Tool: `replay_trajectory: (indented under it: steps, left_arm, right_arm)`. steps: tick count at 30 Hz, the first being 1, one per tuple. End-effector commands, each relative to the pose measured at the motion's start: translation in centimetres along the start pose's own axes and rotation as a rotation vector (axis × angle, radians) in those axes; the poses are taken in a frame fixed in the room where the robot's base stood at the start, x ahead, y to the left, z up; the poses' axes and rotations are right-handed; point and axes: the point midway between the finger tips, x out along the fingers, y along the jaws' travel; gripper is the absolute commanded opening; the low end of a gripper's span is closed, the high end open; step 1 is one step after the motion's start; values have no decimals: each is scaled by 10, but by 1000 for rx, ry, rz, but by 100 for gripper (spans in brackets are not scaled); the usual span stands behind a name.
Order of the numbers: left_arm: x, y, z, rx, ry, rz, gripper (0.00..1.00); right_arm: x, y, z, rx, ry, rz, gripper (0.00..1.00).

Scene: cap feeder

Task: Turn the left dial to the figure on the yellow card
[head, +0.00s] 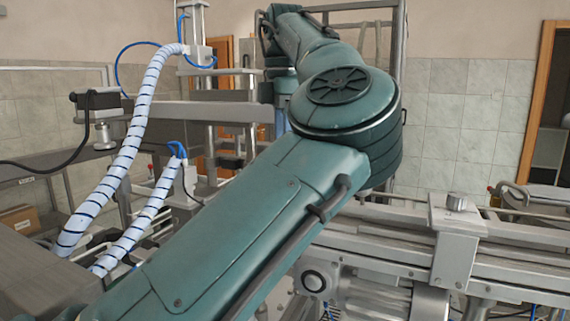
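No dial that I can make out as the left dial shows in the head view, and no yellow card shows. A large teal arm, which comes in from the lower left and looks like my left arm, crosses the middle of the picture and hides much of the machine behind it. Neither of my grippers can be seen, so I cannot tell what they hold or touch.
A metal conveyor rail (530,262) runs at the right, with a bracket (455,250) topped by a small round knob (456,202). White hoses with blue spirals (133,140) rise at the left. A cardboard box (20,219) sits at the far left.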

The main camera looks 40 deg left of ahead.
Motion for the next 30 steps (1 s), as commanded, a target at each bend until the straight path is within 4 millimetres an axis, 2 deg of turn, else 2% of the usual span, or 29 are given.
replay_trajectory:
  steps: [1,3,9,20,30]
  left_arm:
    - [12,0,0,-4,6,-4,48]
    - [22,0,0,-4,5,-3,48]
    - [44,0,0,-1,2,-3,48]
    - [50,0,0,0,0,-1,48]
    - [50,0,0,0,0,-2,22]
  right_arm:
    - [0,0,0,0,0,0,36]
    - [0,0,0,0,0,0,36]
    - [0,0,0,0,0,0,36]
    - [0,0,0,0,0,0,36]
    - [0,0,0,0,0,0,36]
